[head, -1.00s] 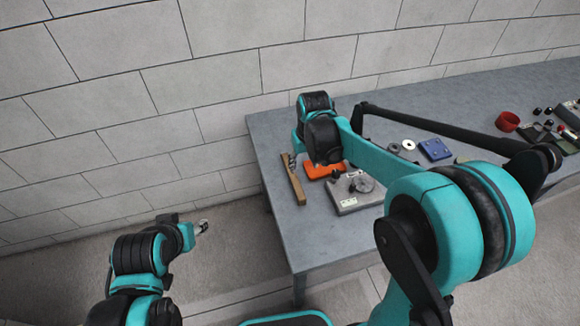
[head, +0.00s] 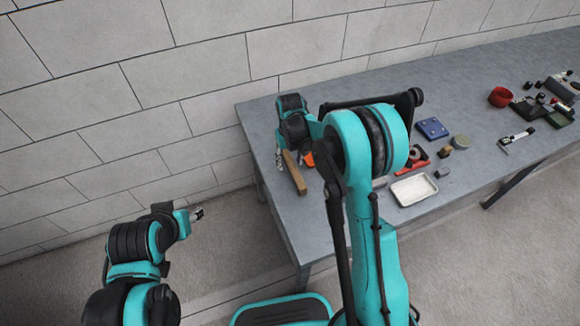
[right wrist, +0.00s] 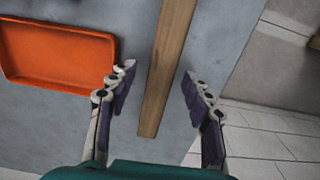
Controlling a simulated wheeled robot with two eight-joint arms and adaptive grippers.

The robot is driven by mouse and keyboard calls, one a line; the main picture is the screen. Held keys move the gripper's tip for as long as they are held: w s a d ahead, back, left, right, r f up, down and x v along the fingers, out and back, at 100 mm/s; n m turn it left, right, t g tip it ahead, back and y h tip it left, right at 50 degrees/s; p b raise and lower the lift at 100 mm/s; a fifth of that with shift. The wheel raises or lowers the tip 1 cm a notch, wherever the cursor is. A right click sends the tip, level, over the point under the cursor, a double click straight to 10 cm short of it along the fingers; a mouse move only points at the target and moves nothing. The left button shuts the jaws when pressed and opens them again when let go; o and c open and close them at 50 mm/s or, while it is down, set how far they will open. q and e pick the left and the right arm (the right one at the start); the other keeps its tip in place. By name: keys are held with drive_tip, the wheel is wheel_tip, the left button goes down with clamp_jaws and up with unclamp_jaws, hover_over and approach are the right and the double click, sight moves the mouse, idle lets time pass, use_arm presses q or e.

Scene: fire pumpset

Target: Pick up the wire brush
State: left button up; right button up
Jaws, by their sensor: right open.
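The wire brush (head: 295,173) shows as a long wooden handle lying near the left end of the grey table in the head view. I cannot make out its bristles. In the right wrist view the wooden handle (right wrist: 166,75) runs between the two fingers of my right gripper (right wrist: 158,76), with a gap on either side. That gripper is open and empty, and in the head view (head: 280,158) it is at the far end of the brush. My left gripper (head: 197,213) is away from the table, over the floor; its fingers are too small to read.
An orange tray (right wrist: 58,55) lies left of the brush in the right wrist view. The table edge is close on the other side. A white tray (head: 414,190), a blue box (head: 432,128) and a red ring (head: 500,97) stand further right on the table (head: 258,130).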

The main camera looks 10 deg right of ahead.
sight(290, 162)
drive_tip(key=shift+f, duration=0.6)
drive_tip(key=shift+r, duration=0.1)
drive_tip(key=c, duration=0.3)
clamp_jaws()
drive_tip(key=shift+r, duration=0.1)
wheel_tip(290, 162, up, 4)
drive_tip(key=shift+r+p, duration=0.15)
drive_tip(key=shift+p, duration=0.85)
drive_tip(key=s+d+r+p, duration=0.2)
drive_tip(key=s+d+r, duration=0.3)
drive_tip(key=d, duration=0.5)
drive_tip(key=shift+s+r+p, duration=0.3)
drive_tip(key=shift+r+p, duration=0.1)
drive_tip(key=shift+r, duration=0.35)
